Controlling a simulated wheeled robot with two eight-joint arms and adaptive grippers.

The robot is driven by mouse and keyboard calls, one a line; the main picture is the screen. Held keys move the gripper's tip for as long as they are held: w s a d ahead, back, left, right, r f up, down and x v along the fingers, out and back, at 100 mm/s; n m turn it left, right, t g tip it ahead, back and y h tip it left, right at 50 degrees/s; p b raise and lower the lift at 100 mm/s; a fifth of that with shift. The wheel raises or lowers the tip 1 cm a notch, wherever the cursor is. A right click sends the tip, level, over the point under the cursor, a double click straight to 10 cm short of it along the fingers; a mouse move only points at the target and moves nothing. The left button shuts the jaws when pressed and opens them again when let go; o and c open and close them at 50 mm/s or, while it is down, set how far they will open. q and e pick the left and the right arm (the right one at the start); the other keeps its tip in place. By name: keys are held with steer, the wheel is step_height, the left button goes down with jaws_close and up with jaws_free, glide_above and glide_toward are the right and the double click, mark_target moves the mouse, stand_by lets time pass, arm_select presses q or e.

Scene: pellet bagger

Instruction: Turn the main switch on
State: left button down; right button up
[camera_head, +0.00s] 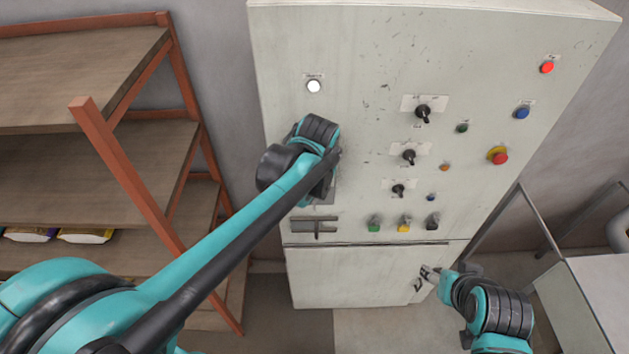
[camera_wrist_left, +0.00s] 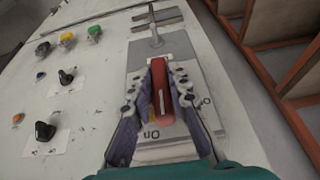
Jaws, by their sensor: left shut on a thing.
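The main switch is a red handle (camera_wrist_left: 161,98) with a white line, on a grey plate (camera_wrist_left: 140,68) on the cabinet front. My left gripper (camera_wrist_left: 165,92) is shut on this handle, one finger on each side. The handle lies roughly along the plate's length in the left wrist view. An "On" label (camera_wrist_left: 152,134) is near its lower end, and another, partly hidden label is at the right. In the head view my left wrist hides the switch. My right gripper (camera_head: 430,274) is in front of the lower cabinet panel, its jaw state unclear.
The cabinet (camera_head: 360,60) carries a white lamp (camera_head: 314,86), several black knobs and coloured buttons, and a red emergency button (camera_head: 499,156). A metal latch handle (camera_head: 315,226) is just below the switch plate. Wooden shelves (camera_head: 80,70) stand close at the left.

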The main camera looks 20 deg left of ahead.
arm_select(q)
steer(key=shift+w, duration=0.1)
steer(key=c, duration=1.4)
jaws_free()
steer(key=shift+c, duration=0.2)
steer(key=v, duration=1.1)
steer(key=shift+r, duration=0.45)
steer(key=s+a+f+m+t+b, duration=0.1)
steer(key=s+f+b, duration=0.3)
steer(key=f+b, duration=0.7)
steer(key=s+a+f+m+t+h+b, duration=0.1)
steer(key=s+f+b, duration=0.3)
steer(key=f+b, duration=0.7)
steer(key=s+a+f+m+b, duration=0.1)
steer(key=s+f+b, duration=0.3)
steer(key=f+b, duration=0.6)
step_height(320, 180, down, 14)
steer(key=shift+s+a+r+t+b, duration=0.3)
steer(key=shift+a+t+b, duration=0.1)
steer(key=shift+a, duration=0.25)
